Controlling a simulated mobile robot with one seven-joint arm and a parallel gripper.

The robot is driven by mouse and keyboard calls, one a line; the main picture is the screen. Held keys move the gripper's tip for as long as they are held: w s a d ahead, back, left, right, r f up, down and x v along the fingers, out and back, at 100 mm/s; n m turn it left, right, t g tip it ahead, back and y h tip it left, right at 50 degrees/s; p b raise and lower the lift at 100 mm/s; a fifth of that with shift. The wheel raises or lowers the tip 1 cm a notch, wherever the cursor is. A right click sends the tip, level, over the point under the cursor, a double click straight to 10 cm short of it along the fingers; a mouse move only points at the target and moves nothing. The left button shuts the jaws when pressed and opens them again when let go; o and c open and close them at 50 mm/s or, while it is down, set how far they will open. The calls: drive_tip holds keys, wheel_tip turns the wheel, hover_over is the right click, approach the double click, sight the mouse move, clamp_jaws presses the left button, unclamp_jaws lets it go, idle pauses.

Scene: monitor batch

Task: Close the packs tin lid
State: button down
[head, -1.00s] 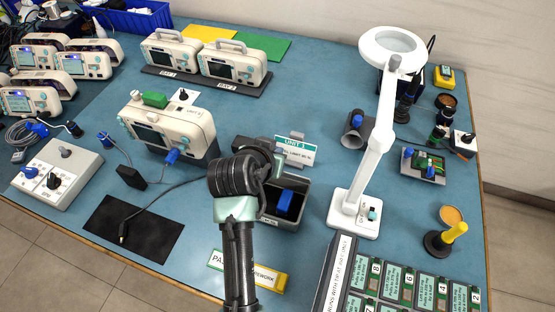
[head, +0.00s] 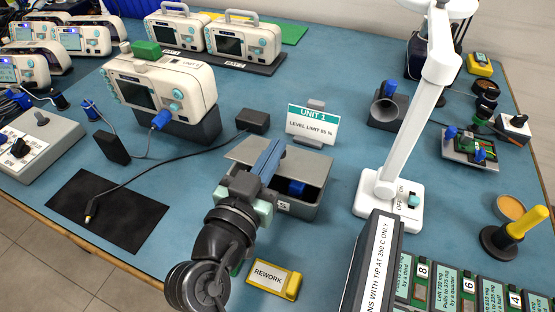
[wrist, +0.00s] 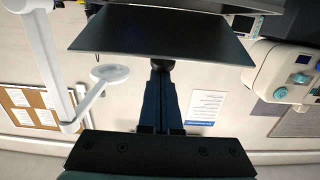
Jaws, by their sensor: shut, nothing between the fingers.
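The packs tin (head: 300,210) is a grey box on the blue bench, in the middle of the head view. Its flat grey lid (head: 310,164) is partly open, with a dark gap under it. A blue pack (head: 296,187) shows inside. My gripper (head: 270,156) has its blue fingers together and empty, reaching over the tin in front of the lid. In the wrist view the closed fingers (wrist: 161,90) point at a dark flat panel (wrist: 150,35), likely the lid. Whether they touch it cannot be told. My wrist hides the tin's left part.
The UNIT 1 sign (head: 312,126) stands just behind the tin. A white magnifier lamp (head: 388,207) stands to the right, a REWORK block (head: 272,279) in front. A monitor (head: 160,92) and black mat (head: 110,212) are at left, with a cable on the bench.

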drive_tip(key=shift+s+a+f+b, duration=0.15)
drive_tip(key=shift+s+f+b, duration=0.25)
drive_tip(key=shift+f+b, duration=0.45)
drive_tip(key=shift+s+a+f+b, duration=0.1)
drive_tip(key=shift+s+f+b, duration=0.3)
drive_tip(key=shift+b, duration=0.8)
drive_tip(key=shift+f, duration=0.1)
